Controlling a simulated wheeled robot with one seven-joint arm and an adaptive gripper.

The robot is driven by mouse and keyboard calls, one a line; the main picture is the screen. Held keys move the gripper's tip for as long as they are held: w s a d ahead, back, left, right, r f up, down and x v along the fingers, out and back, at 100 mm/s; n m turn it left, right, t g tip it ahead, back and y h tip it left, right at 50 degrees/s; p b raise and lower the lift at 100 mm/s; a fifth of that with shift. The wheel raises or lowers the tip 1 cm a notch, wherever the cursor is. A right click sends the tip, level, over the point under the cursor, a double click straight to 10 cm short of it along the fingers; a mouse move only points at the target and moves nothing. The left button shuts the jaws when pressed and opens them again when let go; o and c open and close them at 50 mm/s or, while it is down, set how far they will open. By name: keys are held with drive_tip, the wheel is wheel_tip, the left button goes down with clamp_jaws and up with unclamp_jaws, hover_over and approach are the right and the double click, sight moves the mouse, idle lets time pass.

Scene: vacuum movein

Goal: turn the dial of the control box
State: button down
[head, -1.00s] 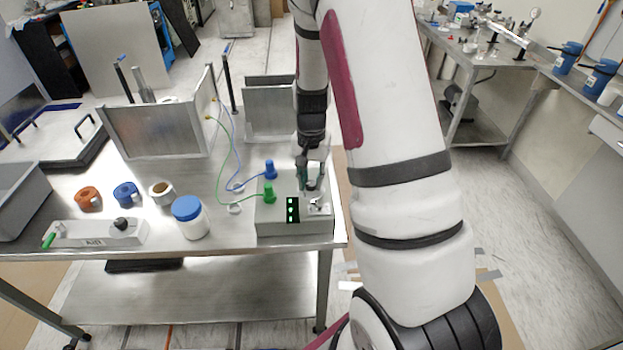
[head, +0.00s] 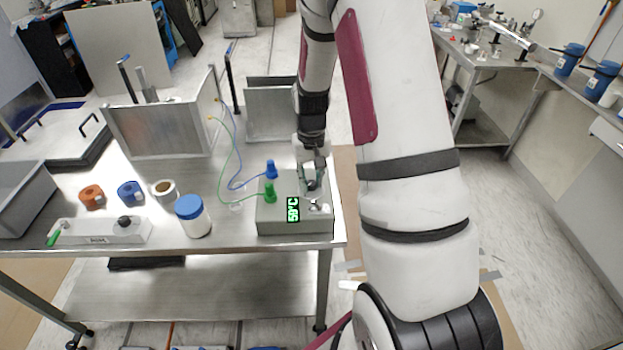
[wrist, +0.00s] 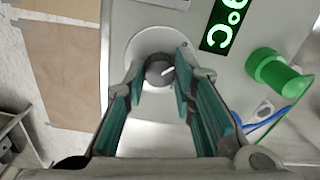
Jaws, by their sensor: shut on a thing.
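The control box (head: 268,222) is a pale grey box at the front right of the metal table. Its display (head: 292,210) is lit green with characters ending in °C. In the wrist view the display (wrist: 224,25) is cut off by the top edge. The dial (wrist: 158,72) is a dark grey knob with a white mark, on a pale round plate. My gripper (head: 314,182) reaches down onto the box from behind. In the wrist view my gripper (wrist: 161,76) has its teal-padded fingers on both sides of the dial, shut on it.
A green plug (head: 270,192) and a blue plug (head: 270,170) with cables stand on the box's left side. A white jar with a blue lid (head: 191,216), tape rolls and a grey switch strip (head: 85,232) lie to the left. Metal panels stand behind.

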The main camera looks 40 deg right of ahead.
sight(311, 183)
idle(0.3)
drive_tip(key=c, duration=1.3)
unclamp_jaws()
drive_tip(key=shift+c, duration=0.2)
drive_tip(key=shift+r, duration=0.15)
wheel_tip(311, 183, up, 12)
drive_tip(key=s+a+r+n+t, duration=0.25)
drive_tip(key=s+a+r, duration=0.45)
drive_tip(key=a+r, duration=0.55)
drive_tip(key=s+a+r+n+t, duration=0.1)
drive_tip(key=s+a+r, duration=0.1)
drive_tip(key=s, duration=0.4)
drive_tip(key=s+a+r+n+t, duration=0.1)
drive_tip(key=s+a+r+t, duration=0.1)
drive_tip(key=s, duration=0.4)
drive_tip(key=shift+s+a+r, duration=0.25)
drive_tip(key=shift+a+r, duration=0.55)
